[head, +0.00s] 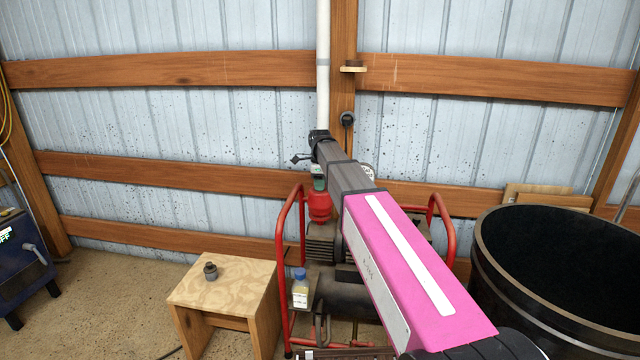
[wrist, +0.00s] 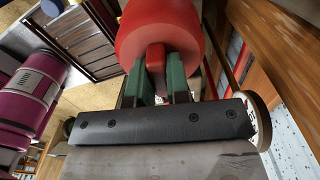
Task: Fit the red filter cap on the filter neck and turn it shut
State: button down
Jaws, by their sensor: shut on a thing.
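The red filter cap (head: 319,207) is above the left part of the compressor in the head view. It fills the top middle of the wrist view (wrist: 160,25), with a raised tab between the fingers. My gripper (head: 319,184) comes at the cap from above, and its green fingers (wrist: 158,78) are shut on the tab. The filter neck does not show in either view; the cap and my arm hide that spot. I cannot tell whether the cap touches the neck or is apart from it.
The compressor's red tube frame (head: 283,240) stands around the cap, by the planked wall. A wooden stool (head: 225,288) bears a small dark fitting (head: 210,271). A bottle with a blue top (head: 300,290) stands at the compressor's front. A large black drum (head: 490,275) is at right.

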jog(key=shift+f, duration=0.9)
jog(key=c, duration=1)
grip_release()
